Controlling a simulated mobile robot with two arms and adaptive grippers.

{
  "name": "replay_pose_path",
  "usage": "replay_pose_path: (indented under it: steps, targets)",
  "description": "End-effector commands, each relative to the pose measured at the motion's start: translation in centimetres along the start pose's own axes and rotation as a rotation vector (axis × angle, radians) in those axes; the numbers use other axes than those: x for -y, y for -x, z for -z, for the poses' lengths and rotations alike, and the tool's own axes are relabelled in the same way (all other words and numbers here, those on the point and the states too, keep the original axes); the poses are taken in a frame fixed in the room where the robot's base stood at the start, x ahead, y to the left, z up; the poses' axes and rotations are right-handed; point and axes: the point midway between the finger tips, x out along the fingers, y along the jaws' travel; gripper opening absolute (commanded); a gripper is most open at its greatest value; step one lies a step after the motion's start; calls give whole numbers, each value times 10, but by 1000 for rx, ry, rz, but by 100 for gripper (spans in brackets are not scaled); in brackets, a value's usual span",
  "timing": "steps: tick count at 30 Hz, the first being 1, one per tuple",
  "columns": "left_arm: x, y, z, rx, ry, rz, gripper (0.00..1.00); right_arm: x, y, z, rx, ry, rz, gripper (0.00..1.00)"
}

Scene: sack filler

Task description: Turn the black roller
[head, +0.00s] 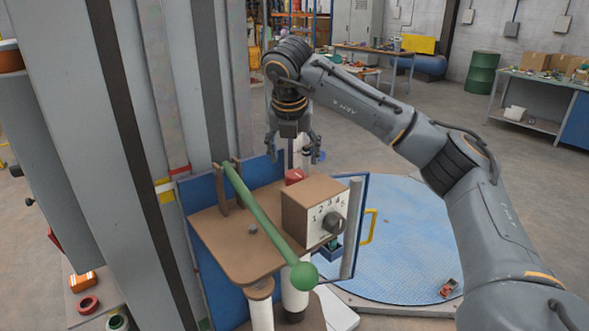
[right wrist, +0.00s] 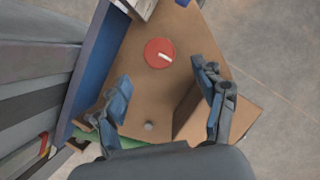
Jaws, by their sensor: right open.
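A black knob (head: 333,222) with numbers around it is on the front face of a brown box (head: 309,200) on the brown panel. It is the black turning part I can make out; I cannot tell whether it is the roller. My right gripper (head: 295,150) is open and empty, pointing down above the panel's back part, behind the box. In the right wrist view its fingers (right wrist: 167,88) are spread over the panel. A red round knob (right wrist: 159,53) with a white mark lies just beyond them; it also shows in the head view (head: 294,176). My left gripper is out of view.
A green lever (head: 262,215) with a ball end slopes across the panel (head: 232,237), left of the box. A grey upright post (head: 352,228) stands right of the box. Grey columns close off the left. A blue round platform (head: 400,245) lies on the right.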

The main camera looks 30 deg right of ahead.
Motion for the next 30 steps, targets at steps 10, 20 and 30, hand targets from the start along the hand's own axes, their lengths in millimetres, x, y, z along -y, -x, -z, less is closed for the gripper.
replay_pose_path:
  steps: [10, 20, 30]
  targets:
    - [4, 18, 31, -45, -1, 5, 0, 0, -56, 0, -1, 1, 1, 70]
    - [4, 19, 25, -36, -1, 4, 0, 0, -67, 0, 1, 1, -1, 70]
    - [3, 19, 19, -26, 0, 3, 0, 0, -66, 0, 0, 1, -1, 22]
